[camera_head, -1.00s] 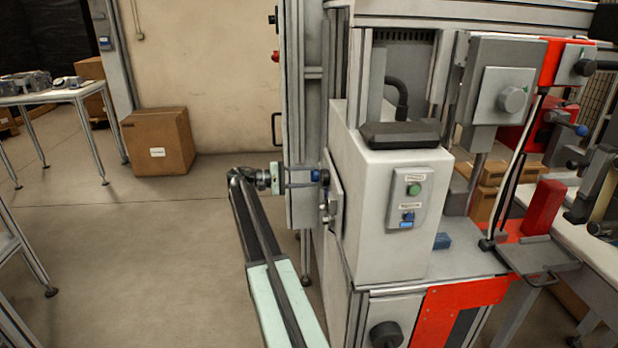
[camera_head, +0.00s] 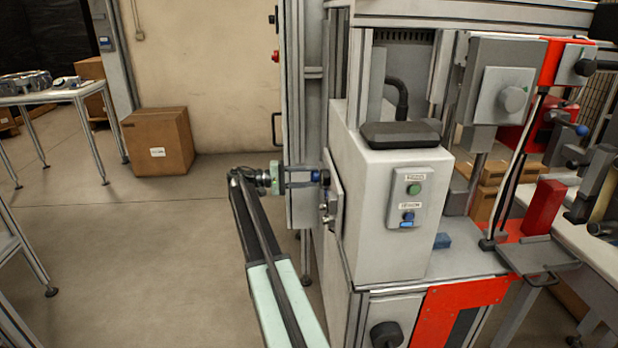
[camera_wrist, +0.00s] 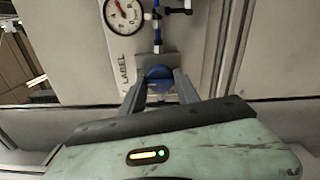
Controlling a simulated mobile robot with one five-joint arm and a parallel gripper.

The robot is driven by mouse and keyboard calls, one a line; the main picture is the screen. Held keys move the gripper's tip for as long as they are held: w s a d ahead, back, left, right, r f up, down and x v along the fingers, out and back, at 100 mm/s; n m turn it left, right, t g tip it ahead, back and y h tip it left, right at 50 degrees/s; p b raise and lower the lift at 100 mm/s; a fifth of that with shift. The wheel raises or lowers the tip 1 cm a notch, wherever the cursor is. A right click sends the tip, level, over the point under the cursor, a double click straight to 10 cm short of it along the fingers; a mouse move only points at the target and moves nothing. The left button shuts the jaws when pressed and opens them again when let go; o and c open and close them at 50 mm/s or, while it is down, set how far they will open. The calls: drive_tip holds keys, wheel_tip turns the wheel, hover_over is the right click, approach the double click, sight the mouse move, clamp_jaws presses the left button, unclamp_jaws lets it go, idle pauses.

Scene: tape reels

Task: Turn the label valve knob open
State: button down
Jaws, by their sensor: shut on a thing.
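The label valve knob (camera_wrist: 160,73) is blue and round. In the wrist view it sits below a gauge, beside the printed word LABEL, and my gripper (camera_wrist: 160,88) has one finger on each side of it. The fingers are shut on the knob and hide its sides. In the head view my gripper (camera_head: 312,179) reaches from the left to the blue knob (camera_head: 322,177) on the side of the grey machine. The knob's exact turn angle cannot be told.
A round gauge (camera_wrist: 124,14) with a red needle is close above the knob, with blue tubing (camera_wrist: 157,36) beside it. The machine's grey housing (camera_head: 375,220) stands right of my arm. A cardboard box (camera_head: 157,141) is on the floor at left, with open floor in front.

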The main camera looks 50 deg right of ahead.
drive_tip(key=c, duration=0.9)
unclamp_jaws()
drive_tip(key=shift+a, duration=0.15)
drive_tip(key=v, duration=0.8)
